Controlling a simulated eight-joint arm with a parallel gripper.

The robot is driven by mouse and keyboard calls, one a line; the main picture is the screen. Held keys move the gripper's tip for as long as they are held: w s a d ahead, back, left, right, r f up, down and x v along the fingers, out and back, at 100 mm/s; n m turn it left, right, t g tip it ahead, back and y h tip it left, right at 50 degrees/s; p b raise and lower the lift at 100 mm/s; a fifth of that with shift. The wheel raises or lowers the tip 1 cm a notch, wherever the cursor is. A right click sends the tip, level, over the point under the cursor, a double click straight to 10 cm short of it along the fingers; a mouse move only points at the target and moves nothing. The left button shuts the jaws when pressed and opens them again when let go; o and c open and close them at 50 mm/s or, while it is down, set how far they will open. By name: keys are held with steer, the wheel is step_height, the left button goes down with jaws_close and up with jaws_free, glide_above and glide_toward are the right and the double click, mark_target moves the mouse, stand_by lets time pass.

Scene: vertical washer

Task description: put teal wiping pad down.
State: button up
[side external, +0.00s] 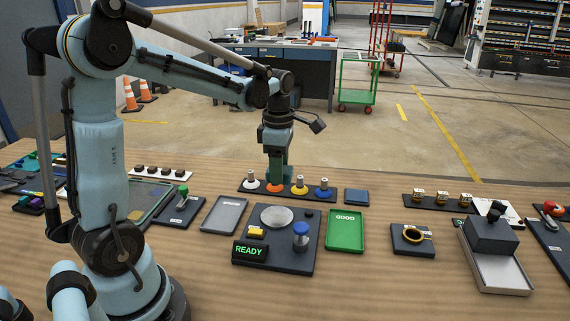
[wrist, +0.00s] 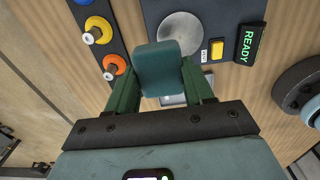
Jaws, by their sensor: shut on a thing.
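My gripper (wrist: 163,82) is shut on the teal wiping pad (wrist: 159,66), a rounded block between its two dark green fingers in the wrist view. In the side view my gripper (side external: 277,172) points down, above or just in front of the dark strip of coloured knobs; the pad is hard to tell from the fingers there. In the wrist view the pad overlaps the edge of the dark machine base (wrist: 218,12) and sits beside its round grey disc (wrist: 180,32). I cannot tell how high the pad is.
The knob strip (side external: 249,188) carries white, orange, yellow and blue knobs. A small blue slab (side external: 356,196) lies to its right. A grey tray (side external: 222,214) and a green GOOD tray (side external: 345,232) flank the machine, which has a READY display (side external: 250,250) and a blue-topped post (side external: 300,234).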

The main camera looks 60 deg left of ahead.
stand_by(0.3)
steer(key=s+a, duration=0.4)
steer(key=a, duration=0.6)
glide_above(221, 184)
steer(key=f, duration=0.6)
steer(key=shift+w+d, duration=0.2)
steer(key=shift+d, duration=0.1)
steer(key=shift+s+a+f, duration=0.15)
steer(key=shift+a+f, duration=0.1)
steer(key=shift+a, duration=0.2)
steer(key=shift+f, duration=2)
steer(key=shift+f, duration=0.15)
steer(key=o, duration=1.2)
